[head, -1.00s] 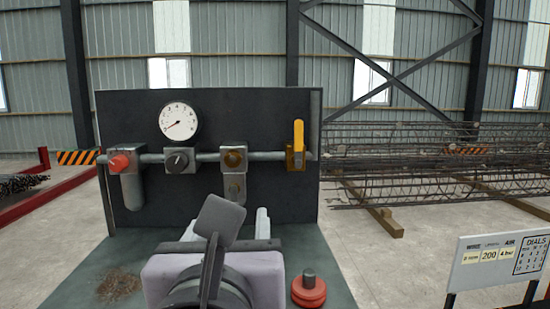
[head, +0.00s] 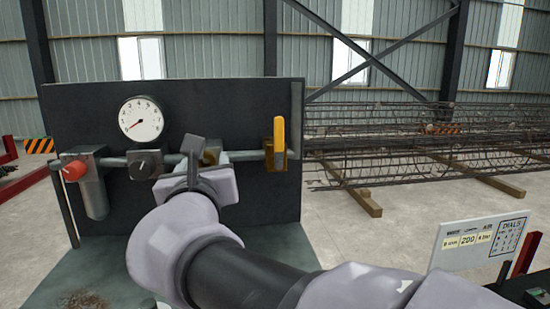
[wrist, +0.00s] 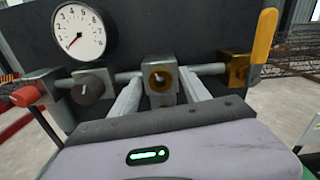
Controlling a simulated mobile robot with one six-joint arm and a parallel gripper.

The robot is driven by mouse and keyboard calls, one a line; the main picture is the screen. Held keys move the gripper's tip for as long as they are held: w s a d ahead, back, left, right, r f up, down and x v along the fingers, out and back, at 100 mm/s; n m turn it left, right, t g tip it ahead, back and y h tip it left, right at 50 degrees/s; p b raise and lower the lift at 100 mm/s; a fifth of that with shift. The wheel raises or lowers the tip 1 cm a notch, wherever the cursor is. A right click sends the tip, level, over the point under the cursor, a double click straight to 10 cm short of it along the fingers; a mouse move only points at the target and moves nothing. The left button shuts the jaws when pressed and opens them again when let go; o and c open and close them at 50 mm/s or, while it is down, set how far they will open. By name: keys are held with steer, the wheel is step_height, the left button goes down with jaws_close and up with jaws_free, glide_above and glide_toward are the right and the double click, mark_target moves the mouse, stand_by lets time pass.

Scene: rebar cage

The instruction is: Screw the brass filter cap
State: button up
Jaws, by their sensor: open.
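The brass filter cap (wrist: 160,77) is a round ring with a dark centre on the front of a grey block on the pipe. In the wrist view it lies between the two fingertips of my gripper (wrist: 161,88). My gripper is open, one grey finger on each side of the cap. I cannot tell whether the fingers touch it. In the head view my gripper (head: 208,160) is in front of the block, and only a bit of the cap (head: 211,149) shows; the bowl below is hidden.
A black knob (head: 145,164) and red knob (head: 73,171) are left on the pipe (head: 115,162). A yellow lever (head: 279,135) is close on the right. A gauge (head: 140,118) sits above. A placard (head: 480,243) stands at lower right.

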steer(key=shift+w+a+f, duration=0.15)
steer(key=shift+w+f, duration=0.05)
steer(key=shift+w, duration=0.45)
steer(key=shift+s+r, duration=0.1)
steer(key=shift+s, duration=0.15)
steer(key=shift+c, duration=0.6)
jaws_close()
steer(key=shift+m+b, duration=0.3)
steer(key=shift+b, duration=0.1)
